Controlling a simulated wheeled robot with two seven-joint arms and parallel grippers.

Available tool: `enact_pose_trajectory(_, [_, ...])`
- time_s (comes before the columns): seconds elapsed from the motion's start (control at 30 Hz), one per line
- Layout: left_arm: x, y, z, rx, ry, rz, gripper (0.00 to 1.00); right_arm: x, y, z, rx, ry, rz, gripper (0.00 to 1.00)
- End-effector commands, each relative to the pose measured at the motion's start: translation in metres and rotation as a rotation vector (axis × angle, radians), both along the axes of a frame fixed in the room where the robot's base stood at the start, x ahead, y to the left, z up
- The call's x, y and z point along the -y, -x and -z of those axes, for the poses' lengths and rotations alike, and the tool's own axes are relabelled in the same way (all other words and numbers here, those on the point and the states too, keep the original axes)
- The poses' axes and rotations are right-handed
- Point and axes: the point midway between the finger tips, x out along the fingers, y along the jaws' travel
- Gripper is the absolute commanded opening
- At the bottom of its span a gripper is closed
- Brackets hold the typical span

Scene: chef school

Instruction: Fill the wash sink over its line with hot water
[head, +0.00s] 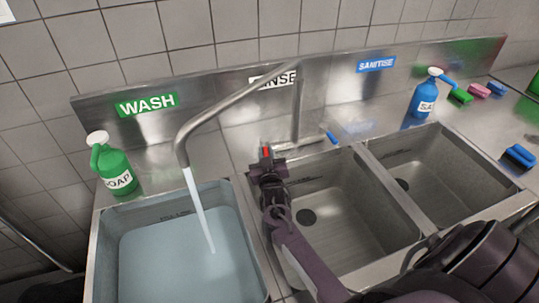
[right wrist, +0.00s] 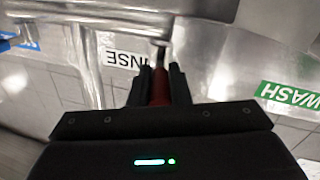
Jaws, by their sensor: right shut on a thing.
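The wash sink (head: 101,241) is at the left under a green WASH sign (head: 147,104). Pale blue water (head: 165,263) stands in it, and a faint fill-line marking (head: 178,214) shows on the back wall above the water. A stream of water (head: 200,212) runs from the swivel spout (head: 183,142) into this sink. My right gripper (head: 268,166) is at the tap behind the sinks, shut on the red tap lever (head: 266,151). The red lever also shows between the fingers in the right wrist view (right wrist: 160,88). My left gripper is not in view.
A blue tap lever (head: 331,137) is right of the red one. The rinse sink (head: 345,205) and sanitise sink (head: 430,175) look empty. A green soap bottle (head: 114,171) stands behind the wash sink; a blue sanitiser bottle (head: 424,97) and brushes are at the right.

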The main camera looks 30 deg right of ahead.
Motion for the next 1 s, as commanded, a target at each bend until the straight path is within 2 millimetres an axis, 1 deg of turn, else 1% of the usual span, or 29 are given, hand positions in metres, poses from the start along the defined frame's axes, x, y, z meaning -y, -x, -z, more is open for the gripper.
enact_pose_trajectory(0.03, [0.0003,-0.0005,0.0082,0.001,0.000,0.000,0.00,-0.0042,-0.0026,0.0035,0.003,-0.006,0.038,0.00])
enact_pose_trajectory(0.13, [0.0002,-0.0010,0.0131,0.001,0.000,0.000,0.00,-0.0061,-0.0039,0.0027,0.001,-0.004,0.094,0.00])
enact_pose_trajectory(0.23, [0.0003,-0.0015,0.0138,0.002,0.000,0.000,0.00,-0.0070,-0.0039,0.0012,-0.002,-0.001,0.120,0.00])
enact_pose_trajectory(0.5, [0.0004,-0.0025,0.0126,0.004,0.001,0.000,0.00,-0.0065,-0.0036,0.0001,-0.003,-0.001,0.122,0.00])
enact_pose_trajectory(0.53, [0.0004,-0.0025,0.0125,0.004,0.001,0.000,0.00,-0.0065,-0.0036,0.0000,-0.003,-0.001,0.122,0.20])
enact_pose_trajectory(0.67, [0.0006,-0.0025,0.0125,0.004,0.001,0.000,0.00,-0.0064,-0.0035,0.0000,-0.003,0.000,0.122,0.37])
enact_pose_trajectory(0.7, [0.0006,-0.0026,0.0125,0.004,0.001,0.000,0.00,-0.0064,-0.0035,0.0000,-0.003,0.000,0.122,0.39])
enact_pose_trajectory(1.0, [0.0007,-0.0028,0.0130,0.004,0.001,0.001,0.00,-0.0062,-0.0035,-0.0026,-0.002,0.000,0.122,0.39])
